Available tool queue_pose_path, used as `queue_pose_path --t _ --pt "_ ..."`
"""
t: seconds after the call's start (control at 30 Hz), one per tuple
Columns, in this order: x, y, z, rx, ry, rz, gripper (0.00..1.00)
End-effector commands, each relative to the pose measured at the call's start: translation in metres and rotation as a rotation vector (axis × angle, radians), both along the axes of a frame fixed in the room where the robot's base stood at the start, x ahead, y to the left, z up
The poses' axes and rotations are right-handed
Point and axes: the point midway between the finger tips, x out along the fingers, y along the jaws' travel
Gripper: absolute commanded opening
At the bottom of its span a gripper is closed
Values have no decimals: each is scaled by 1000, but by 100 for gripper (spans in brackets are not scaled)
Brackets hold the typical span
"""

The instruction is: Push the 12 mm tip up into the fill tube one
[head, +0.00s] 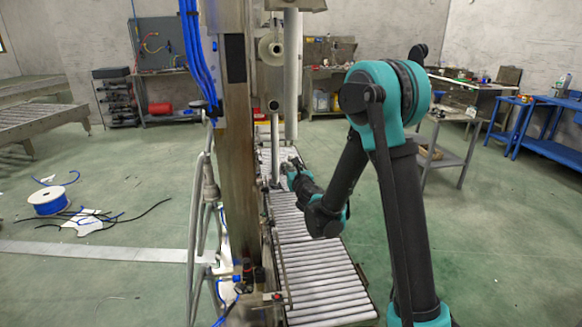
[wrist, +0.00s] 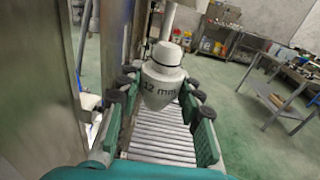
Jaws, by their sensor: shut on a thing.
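The 12 mm tip (wrist: 163,84) is a pale grey cone with a dark ring near its top and "12 mm" printed on its side. My gripper (wrist: 160,98) is shut on it, with the dark finger pads on both sides and the point downward. A pale vertical tube (wrist: 168,20) comes down right above the tip's collar. I cannot tell whether the two touch or are joined. In the head view, my gripper (head: 291,170) is beside the vertical tubes (head: 275,145), over the conveyor. The tip is too small to make out there, and no tube number is readable.
A roller conveyor (head: 317,270) runs below my gripper. A rusty metal column (head: 237,150) with blue hoses (head: 194,50) stands close on the left. A grey cart (head: 445,155) stands to the right, with open green floor between.

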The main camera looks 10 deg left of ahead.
Motion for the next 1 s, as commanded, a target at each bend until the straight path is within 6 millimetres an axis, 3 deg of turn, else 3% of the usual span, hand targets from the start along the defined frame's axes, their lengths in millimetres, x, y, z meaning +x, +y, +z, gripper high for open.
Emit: queue_pose_path --t 0.47,1.0 --pt "0 1 3 2 -2 -2 0" --pt "-1 0 47 2 -2 -2 0"
